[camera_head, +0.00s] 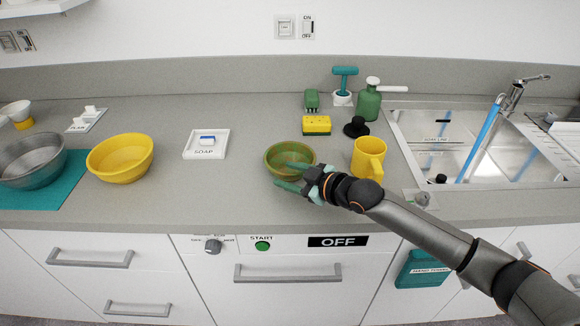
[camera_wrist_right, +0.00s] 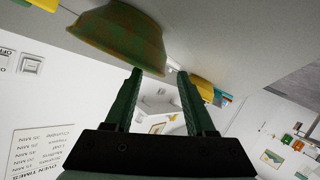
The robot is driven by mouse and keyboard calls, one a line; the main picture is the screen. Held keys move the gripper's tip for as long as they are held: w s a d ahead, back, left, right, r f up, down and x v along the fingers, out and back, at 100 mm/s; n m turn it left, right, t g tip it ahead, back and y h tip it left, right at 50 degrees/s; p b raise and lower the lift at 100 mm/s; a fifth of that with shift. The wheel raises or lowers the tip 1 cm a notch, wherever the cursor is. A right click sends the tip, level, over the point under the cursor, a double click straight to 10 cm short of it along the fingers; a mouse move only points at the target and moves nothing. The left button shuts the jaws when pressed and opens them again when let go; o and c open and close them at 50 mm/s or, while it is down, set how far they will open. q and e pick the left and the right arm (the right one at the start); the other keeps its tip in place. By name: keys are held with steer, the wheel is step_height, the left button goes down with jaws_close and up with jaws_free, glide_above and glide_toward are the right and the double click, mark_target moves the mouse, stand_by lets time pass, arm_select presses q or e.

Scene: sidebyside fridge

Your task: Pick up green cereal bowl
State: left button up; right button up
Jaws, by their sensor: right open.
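The green cereal bowl (camera_head: 285,158) stands upright on the grey counter, near its front edge, in the head view. It shows mottled green and brown at the top of the right wrist view (camera_wrist_right: 118,42). My right gripper (camera_head: 291,178) is at the bowl's front right side, its fingers hiding part of the bowl wall. In the right wrist view the two green fingers (camera_wrist_right: 157,80) are apart with nothing between them, and the bowl lies just beyond the left finger. I cannot tell whether a finger touches it. My left gripper is not in view.
A yellow mug (camera_head: 368,158) stands right of the bowl, close to my right arm. A soap tray (camera_head: 206,144) and yellow bowl (camera_head: 120,158) are to the left. A sponge (camera_head: 316,125) and green bottle (camera_head: 368,104) stand behind. The sink (camera_head: 470,150) is at right.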

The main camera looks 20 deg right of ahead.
mark_target(283, 174)
steer(key=x, duration=0.4)
steer(key=shift+a, duration=0.1)
jaws_close()
stand_by(0.3)
